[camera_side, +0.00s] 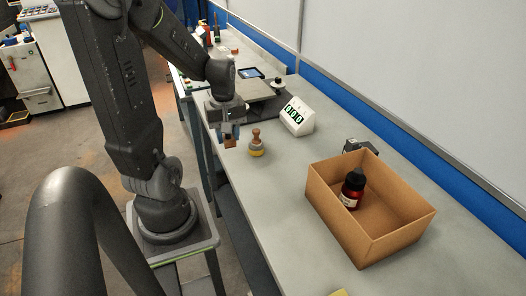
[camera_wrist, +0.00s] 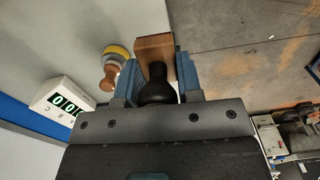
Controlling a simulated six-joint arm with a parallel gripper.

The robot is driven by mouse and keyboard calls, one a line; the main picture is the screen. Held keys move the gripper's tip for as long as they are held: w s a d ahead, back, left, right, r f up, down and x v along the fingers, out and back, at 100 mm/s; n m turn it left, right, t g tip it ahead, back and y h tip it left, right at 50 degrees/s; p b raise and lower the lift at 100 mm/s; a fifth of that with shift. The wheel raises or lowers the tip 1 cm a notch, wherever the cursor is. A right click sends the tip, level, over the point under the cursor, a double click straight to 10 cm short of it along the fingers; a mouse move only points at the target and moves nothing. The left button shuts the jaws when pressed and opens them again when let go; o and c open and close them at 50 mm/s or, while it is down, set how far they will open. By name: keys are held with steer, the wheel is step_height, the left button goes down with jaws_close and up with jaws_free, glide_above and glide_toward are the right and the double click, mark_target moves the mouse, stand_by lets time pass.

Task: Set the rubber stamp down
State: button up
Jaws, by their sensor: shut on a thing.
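The rubber stamp has a brown wooden block (camera_wrist: 153,46) and a black rounded handle (camera_wrist: 158,91). My gripper (camera_wrist: 154,84) is shut on it, with the blue fingers on either side, in the wrist view. In the side view my gripper (camera_side: 229,135) points down near the bench's left edge, and the brown block (camera_side: 230,143) shows small between the fingers. The side view does not show clearly whether the block touches the bench top (camera_side: 285,185). In the wrist view the block overlaps the bench edge, with floor beyond it.
A wooden-knobbed piece with a yellow and grey base (camera_side: 256,146) stands close right of my gripper. A white digit display (camera_side: 297,116) is behind it. An open cardboard box (camera_side: 388,246) holds a dark red bottle (camera_side: 352,189). Bench between the knobbed piece and box is clear.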

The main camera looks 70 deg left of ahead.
steer(key=shift+s+a+r, duration=0.1)
steer(key=shift+a+r, duration=0.05)
steer(key=shift+a, duration=0.05)
steer(key=shift+w+a+r, duration=0.1)
steer(key=shift+w, duration=0.2)
steer(key=w+r+m, duration=0.3)
steer(key=w+m, duration=0.1)
steer(key=w, duration=1.1)
steer(key=w+d+m, duration=0.3)
steer(key=w+d, duration=0.2)
steer(key=w, duration=0.3)
steer(key=w+d+m, duration=0.2)
steer(key=w+d, duration=0.3)
steer(key=w, duration=0.3)
steer(key=m, duration=0.8)
glide_above(443, 248)
step_height(443, 248, down, 8)
steer(key=shift+f, duration=3)
steer(key=shift+f, duration=0.15)
